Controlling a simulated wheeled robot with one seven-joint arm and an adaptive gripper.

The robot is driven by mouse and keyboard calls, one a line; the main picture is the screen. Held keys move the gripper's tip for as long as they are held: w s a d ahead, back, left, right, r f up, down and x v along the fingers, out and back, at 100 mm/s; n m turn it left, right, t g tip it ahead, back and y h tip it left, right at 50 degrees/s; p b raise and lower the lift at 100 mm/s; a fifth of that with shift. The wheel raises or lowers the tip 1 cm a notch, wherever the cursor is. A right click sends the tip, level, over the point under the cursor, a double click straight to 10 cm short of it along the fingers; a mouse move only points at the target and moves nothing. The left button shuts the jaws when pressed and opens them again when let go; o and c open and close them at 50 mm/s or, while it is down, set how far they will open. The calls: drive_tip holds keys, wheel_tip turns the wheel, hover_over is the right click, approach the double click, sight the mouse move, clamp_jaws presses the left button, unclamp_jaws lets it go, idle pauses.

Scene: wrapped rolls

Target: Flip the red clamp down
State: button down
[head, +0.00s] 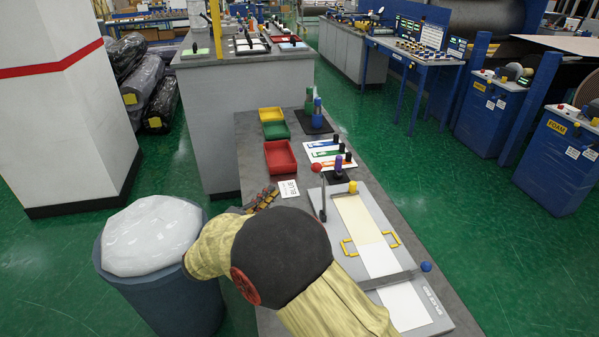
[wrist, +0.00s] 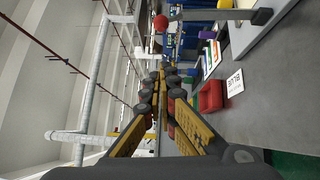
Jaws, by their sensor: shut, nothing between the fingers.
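The red clamp has a red ball knob (head: 316,168) on a dark lever (head: 323,203), which stands raised at the left edge of a light grey board (head: 433,305). In the wrist view the red knob (wrist: 160,22) and its lever (wrist: 225,14) show beyond and above the fingertips, apart from them. My gripper (head: 270,191) is shut and empty, to the left of the red clamp, over the bench's left edge; it also shows in the wrist view (wrist: 162,75). My arm hides part of the bench and the board's near left side.
A second clamp with a blue knob (head: 426,267) lies across the board's near part. A printed card (head: 289,188), a red tray (head: 281,158) and a purple-topped stand (head: 338,165) are close by. A covered bin (head: 160,290) stands left of the bench.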

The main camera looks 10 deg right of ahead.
drive_tip(key=s+d+b+x, duration=0.1)
drive_tip(key=x, duration=0.5)
drive_tip(key=s+d+b+x, duration=0.1)
drive_tip(key=x, duration=0.5)
drive_tip(key=shift+w+d+b, duration=0.25)
drive_tip(key=shift+b, duration=0.05)
drive_tip(key=shift+r, duration=0.15)
